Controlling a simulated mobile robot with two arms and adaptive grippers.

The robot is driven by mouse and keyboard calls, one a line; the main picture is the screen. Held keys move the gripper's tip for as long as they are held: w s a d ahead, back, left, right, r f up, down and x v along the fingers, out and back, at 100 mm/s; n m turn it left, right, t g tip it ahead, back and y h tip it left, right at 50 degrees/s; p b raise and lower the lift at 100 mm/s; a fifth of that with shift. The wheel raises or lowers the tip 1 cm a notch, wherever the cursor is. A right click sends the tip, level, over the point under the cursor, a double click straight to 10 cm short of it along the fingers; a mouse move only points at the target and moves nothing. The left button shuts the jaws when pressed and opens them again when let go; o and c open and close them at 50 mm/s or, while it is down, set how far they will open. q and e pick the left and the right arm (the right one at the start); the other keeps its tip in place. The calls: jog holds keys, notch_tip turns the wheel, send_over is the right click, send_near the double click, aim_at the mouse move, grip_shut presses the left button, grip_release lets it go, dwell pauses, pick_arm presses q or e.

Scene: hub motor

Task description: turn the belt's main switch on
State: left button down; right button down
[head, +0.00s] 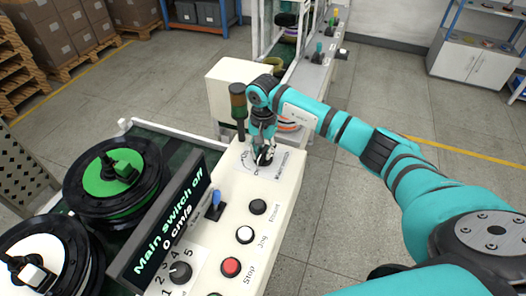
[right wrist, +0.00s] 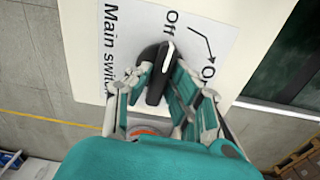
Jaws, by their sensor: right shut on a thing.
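The main switch (right wrist: 155,88) is a black rotary knob with a white pointer line, on a white label marked "Off" and "On". In the right wrist view its pointer faces the "Off" mark. My right gripper (head: 264,147) reaches down onto the far end of the white control panel (head: 273,188). In the right wrist view its fingers stand on both sides of the knob, shut on it. In the head view the gripper mostly hides the knob. The display (head: 160,222) reads "Main switch off" and "0 cm/s". My left gripper is out of view.
The panel also carries a blue-handled lever (head: 216,201), black and white buttons, a red stop button (head: 231,267) and a speed dial (head: 180,272). A signal light (head: 238,105) stands close to my gripper. Reels (head: 115,180) sit on the belt at left.

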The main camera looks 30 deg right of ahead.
jog(key=m+b, duration=0.3)
jog(key=m, duration=0.2)
jog(key=shift+f+b, duration=0.1)
jog(key=shift+b, duration=0.2)
jog(key=m+b, duration=0.2)
jog(key=m, duration=0.3)
jog(key=shift+b, duration=0.4)
jog(key=m+b, duration=0.1)
jog(key=m, duration=0.2)
jog(key=shift+m, duration=0.4)
jog(key=shift+m+b, duration=0.5)
jog(key=shift+m, duration=1.2)
jog(key=shift+r, duration=0.2)
jog(key=c, duration=1.2)
grip_release()
jog(key=shift+c, duration=0.2)
